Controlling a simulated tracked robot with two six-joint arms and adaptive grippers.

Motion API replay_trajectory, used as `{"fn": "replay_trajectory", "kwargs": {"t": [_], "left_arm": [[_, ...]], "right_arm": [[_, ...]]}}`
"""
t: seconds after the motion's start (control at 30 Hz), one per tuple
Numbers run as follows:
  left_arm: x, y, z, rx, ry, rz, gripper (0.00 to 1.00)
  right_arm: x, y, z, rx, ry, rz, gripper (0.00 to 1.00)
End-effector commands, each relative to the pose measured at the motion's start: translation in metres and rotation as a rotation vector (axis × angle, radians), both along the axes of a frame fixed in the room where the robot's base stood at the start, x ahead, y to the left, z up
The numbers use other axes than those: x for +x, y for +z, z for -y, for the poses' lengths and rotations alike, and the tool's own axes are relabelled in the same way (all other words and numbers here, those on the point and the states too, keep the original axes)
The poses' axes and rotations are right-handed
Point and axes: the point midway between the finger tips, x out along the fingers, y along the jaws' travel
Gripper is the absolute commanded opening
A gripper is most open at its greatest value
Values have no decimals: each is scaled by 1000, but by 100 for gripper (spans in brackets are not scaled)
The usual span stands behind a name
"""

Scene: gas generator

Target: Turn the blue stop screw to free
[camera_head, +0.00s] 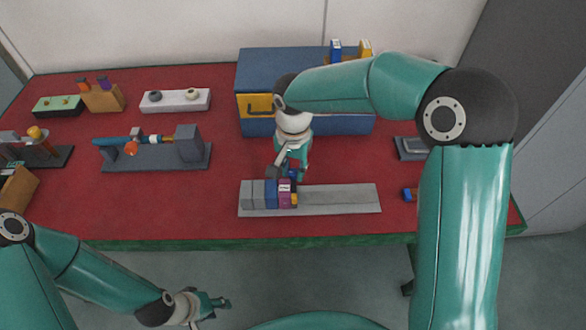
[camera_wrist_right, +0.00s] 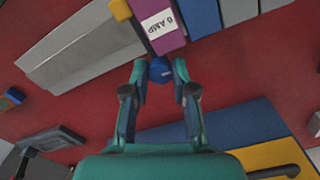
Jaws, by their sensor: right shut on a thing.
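The blue stop screw (camera_wrist_right: 160,70) shows as a round blue knob in the right wrist view, beside the purple block labelled "6 AMP" (camera_wrist_right: 157,22). My right gripper (camera_wrist_right: 160,72) is shut on the blue knob, with one fingertip on each side. In the head view my right gripper (camera_head: 290,168) reaches down just behind the row of blocks, where it largely hides the knob. The purple block (camera_head: 285,194) sits on the grey rail (camera_head: 340,198) in the head view. My left gripper (camera_head: 212,304) hangs in front of the table, empty; its finger opening is unclear.
A blue cabinet (camera_head: 270,67) with yellow drawer fronts stands behind my right gripper. A grey fixture with a blue rod (camera_head: 155,150) stands to the left. A small blue item (camera_head: 409,195) lies right of the rail. The rail's right half is bare.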

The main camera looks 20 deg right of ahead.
Motion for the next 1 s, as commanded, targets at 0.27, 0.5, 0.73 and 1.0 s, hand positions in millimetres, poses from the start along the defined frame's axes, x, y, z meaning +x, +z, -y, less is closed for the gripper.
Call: {"fn": "replay_trajectory", "kwargs": {"t": [0.27,0.5,0.73,1.0], "left_arm": [[0,-2,0,0,0,0,40],[0,-2,0,0,0,0,40],[0,-2,0,0,0,0,40],[0,-2,0,0,0,0,40]], "right_arm": [[1,1,0,1,247,6,0],[1,2,0,1,405,6,0],[2,2,0,1,484,6,0],[2,2,1,0,506,7,0]]}}
